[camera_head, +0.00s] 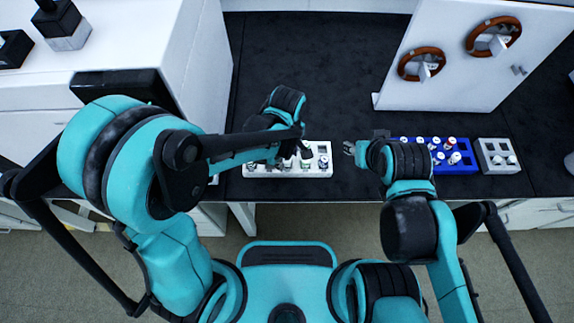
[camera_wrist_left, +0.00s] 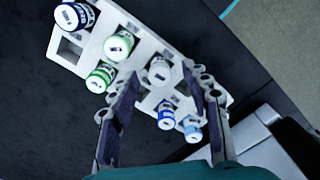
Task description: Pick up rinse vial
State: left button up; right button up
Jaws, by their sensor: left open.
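A white rack (camera_head: 255,173) holding several small vials stands near the front edge of the black bench. In the left wrist view the rack (camera_wrist_left: 212,92) holds vials with green, dark blue, light blue and whitish caps. I cannot tell by label which one is the rinse vial. My left gripper (camera_wrist_left: 160,70) is open over the rack, its fingers on either side of a whitish-capped vial (camera_wrist_left: 158,76). A dark blue vial (camera_wrist_left: 166,118) and a light blue vial (camera_wrist_left: 192,130) also show between the fingers. My right gripper (camera_head: 349,148) is right of the rack; its jaws are too small to judge.
A blue rack (camera_head: 470,168) with several vials and a grey rack (camera_head: 483,146) stand on the right of the bench. A white panel with two brown rings (camera_head: 420,64) stands behind. The bench behind the white rack is clear.

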pick_arm(q)
notch_tip(320, 180, down, 2)
jog(key=shift+f+b, duration=0.25)
jog(key=shift+b, duration=0.1)
grip_shut()
jog(key=shift+r, duration=0.15)
